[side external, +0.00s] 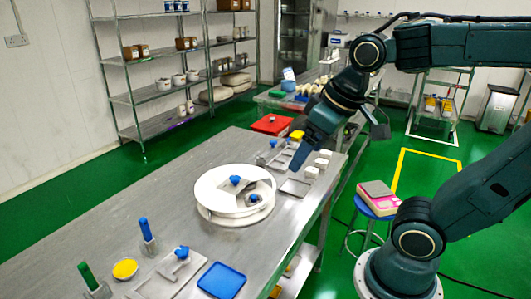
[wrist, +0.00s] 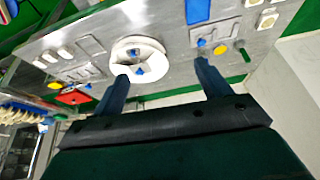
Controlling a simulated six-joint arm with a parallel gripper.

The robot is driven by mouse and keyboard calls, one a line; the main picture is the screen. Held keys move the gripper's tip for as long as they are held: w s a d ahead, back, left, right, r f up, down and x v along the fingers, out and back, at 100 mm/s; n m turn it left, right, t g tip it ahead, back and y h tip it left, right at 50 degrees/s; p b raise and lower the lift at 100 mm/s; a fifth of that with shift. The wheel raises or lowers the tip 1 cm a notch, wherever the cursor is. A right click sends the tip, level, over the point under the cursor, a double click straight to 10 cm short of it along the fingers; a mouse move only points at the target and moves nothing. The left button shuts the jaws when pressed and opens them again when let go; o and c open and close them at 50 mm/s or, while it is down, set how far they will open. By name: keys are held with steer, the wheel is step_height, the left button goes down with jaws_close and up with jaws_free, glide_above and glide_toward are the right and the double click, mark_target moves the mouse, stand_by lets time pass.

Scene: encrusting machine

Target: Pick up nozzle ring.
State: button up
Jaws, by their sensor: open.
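I cannot tell for sure which part is the nozzle ring. The round white unit (side external: 210,209) on the steel table carries blue-knobbed parts (side external: 235,180) on its top and in its cut-out side. It also shows in the wrist view (wrist: 122,57), between and beyond my fingers. Another blue-knobbed part (side external: 182,253) stands on a metal plate at the near left. My gripper (side external: 298,168) is over the table to the right of the white unit, pointing down. In the wrist view my gripper (wrist: 160,76) has its two fingers wide apart with nothing between them.
White blocks (side external: 313,170) and flat metal plates (side external: 295,187) lie near my gripper. A red tray (side external: 272,125) is farther back. A blue tray (side external: 221,280), a yellow dish (side external: 124,268) and upright blue and green handles (side external: 145,229) occupy the near end.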

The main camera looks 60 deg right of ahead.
steer(key=w+d+m+g, duration=0.1)
steer(key=w+d, duration=0.2)
steer(key=w, duration=0.5)
steer(key=m+g, duration=0.3)
steer(key=g, duration=0.1)
glide_above(254, 196)
step_height(254, 196, down, 16)
steer(key=shift+w+f, duration=0.15)
steer(key=shift+w, duration=0.05)
steer(key=shift+a+f, duration=0.1)
steer(key=shift+f, duration=4.2)
steer(key=shift+s+f, duration=0.15)
steer(key=shift+f, duration=2.45)
